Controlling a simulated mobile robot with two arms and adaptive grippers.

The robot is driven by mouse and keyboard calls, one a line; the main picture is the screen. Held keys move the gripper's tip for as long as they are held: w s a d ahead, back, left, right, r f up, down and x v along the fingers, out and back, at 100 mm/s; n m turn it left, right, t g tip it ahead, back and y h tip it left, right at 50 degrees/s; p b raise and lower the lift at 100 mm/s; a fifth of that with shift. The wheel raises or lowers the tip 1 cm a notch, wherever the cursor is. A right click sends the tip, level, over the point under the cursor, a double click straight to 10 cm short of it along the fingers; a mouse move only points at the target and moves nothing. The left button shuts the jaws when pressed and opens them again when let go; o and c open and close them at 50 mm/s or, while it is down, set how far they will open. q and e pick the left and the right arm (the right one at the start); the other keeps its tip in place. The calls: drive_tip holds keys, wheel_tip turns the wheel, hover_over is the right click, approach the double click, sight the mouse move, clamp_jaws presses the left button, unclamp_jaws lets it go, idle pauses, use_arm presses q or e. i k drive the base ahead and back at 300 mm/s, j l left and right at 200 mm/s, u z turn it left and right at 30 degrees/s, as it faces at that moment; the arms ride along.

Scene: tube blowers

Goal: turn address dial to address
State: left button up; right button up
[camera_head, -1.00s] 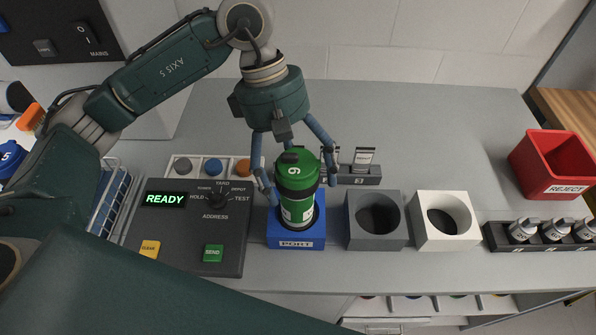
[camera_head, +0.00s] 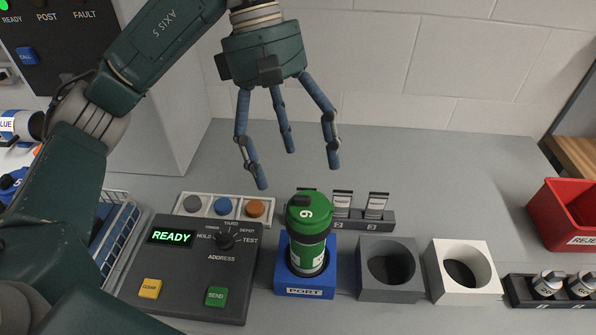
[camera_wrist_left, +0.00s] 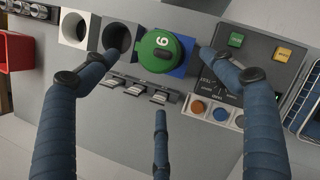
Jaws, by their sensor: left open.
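The address dial (camera_head: 226,238) is a black knob on the dark grey control panel (camera_head: 180,290). Labels ring it, including HOLD, YARD, DEPOT and TEST, with ADDRESS below; its exact pointing is too small to tell. The panel display (camera_head: 171,237) reads READY. My left gripper (camera_head: 297,168) is open and empty, its three blue fingers spread above and behind the green canister (camera_head: 308,232) marked 6. The canister stands upright in the blue PORT block (camera_head: 305,293). In the left wrist view a finger partly covers the panel (camera_wrist_left: 262,28) around the dial. My right gripper is out of view.
Grey (camera_head: 390,290) and white (camera_head: 463,291) holed blocks stand right of the port. Yellow CLEAR (camera_head: 150,289) and green SEND (camera_head: 216,297) buttons sit below the dial. A red reject bin (camera_head: 563,222) is far right. The rear counter is clear.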

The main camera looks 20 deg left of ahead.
sight(225, 241)
drive_tip(key=k, duration=2)
